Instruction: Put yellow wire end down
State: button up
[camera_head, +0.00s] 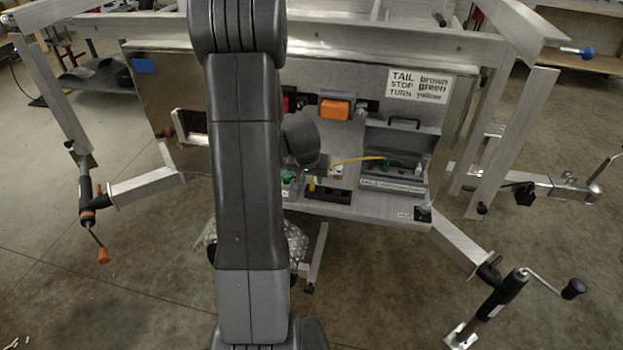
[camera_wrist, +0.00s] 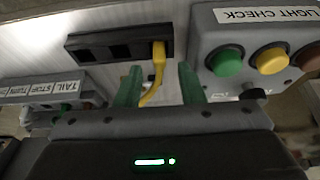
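The yellow wire (camera_wrist: 152,92) shows in the wrist view, its end (camera_wrist: 158,52) at the right-hand slot of a black three-slot holder (camera_wrist: 103,47). My gripper (camera_wrist: 158,76) is open; its two green fingers stand apart, one on each side of the wire, just short of the holder. I see no finger closed on the wire. In the head view the yellow wire (camera_head: 358,160) arcs right from beside my gripper (camera_head: 318,173) toward the grey lamp box, and the black holder (camera_head: 328,194) lies on the shelf. My arm hides part of the area.
A light check box (camera_wrist: 262,75) with coloured buttons stands close right of the fingers in the wrist view. A grey box labelled TAIL, STOP, TURN (camera_wrist: 45,92) is at left. A sign (camera_head: 419,86) pairs TAIL brown, STOP green, TURN yellow. An orange lamp (camera_head: 336,110) is on the panel.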

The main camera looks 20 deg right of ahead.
aim_at(312, 188)
jog(key=v, duration=1)
jog(key=shift+p, duration=0.35)
jog(key=b+x, duration=0.1)
jog(key=x, duration=1.1)
jog(key=shift+f+b, duration=0.3)
jog(key=shift+r, duration=0.25)
